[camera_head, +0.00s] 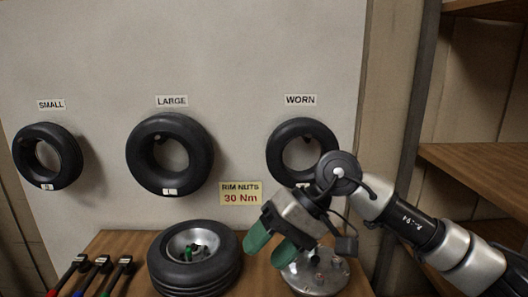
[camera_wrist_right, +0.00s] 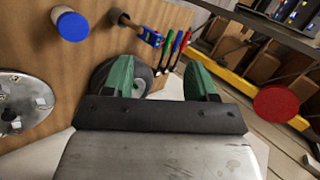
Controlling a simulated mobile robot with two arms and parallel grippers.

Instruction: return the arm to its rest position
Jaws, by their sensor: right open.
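My right arm (camera_head: 440,240) comes in from the right in the head view. Its gripper (camera_head: 268,249) hangs over the wooden bench, tilted down and to the left, with green fingers apart and nothing between them. In the right wrist view the two green fingers (camera_wrist_right: 165,80) stand wide apart. A wheel with a tyre (camera_head: 195,258) lies on the bench left of the gripper; it shows partly behind a finger in the wrist view (camera_wrist_right: 103,77). A silver round plate (camera_head: 318,272) lies just below and right of the gripper, partly hidden by it. My left gripper is not in view.
Tyres hang on the board under SMALL (camera_head: 47,156), LARGE (camera_head: 170,154) and WORN (camera_head: 302,128). Tools with coloured handles (camera_head: 98,270) lie at the bench's left. Wooden shelves (camera_head: 480,165) stand at the right. The wrist view shows a blue-topped cylinder (camera_wrist_right: 72,25) and a red disc (camera_wrist_right: 277,107).

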